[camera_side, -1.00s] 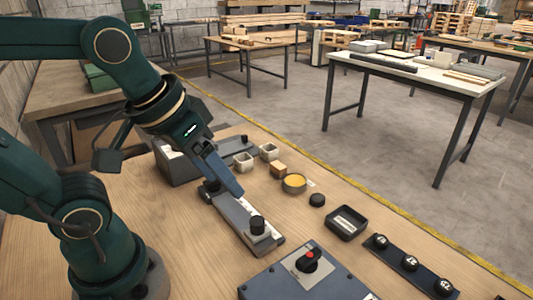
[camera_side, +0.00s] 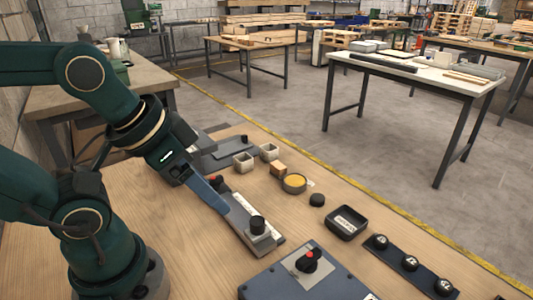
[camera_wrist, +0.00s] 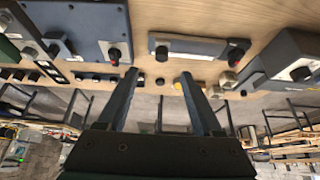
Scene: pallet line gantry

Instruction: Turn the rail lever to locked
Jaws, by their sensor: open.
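A grey rail plate (camera_side: 243,222) lies on the bench, with a black knob (camera_side: 257,225) at its near end and a red-orange knob (camera_side: 216,181) at its far end. The wrist view shows the plate (camera_wrist: 197,46) with the black knob (camera_wrist: 162,53) and red knob (camera_wrist: 236,56) at opposite ends. Which part is the rail lever, and its locked position, I cannot tell. My gripper (camera_side: 226,209) appears at the plate's left edge in the side view; contact is unclear. The wrist view shows its two fingers (camera_wrist: 159,77) apart, with nothing between them.
A blue-grey box (camera_side: 290,279) with a red-topped knob (camera_side: 309,256) stands near the front.

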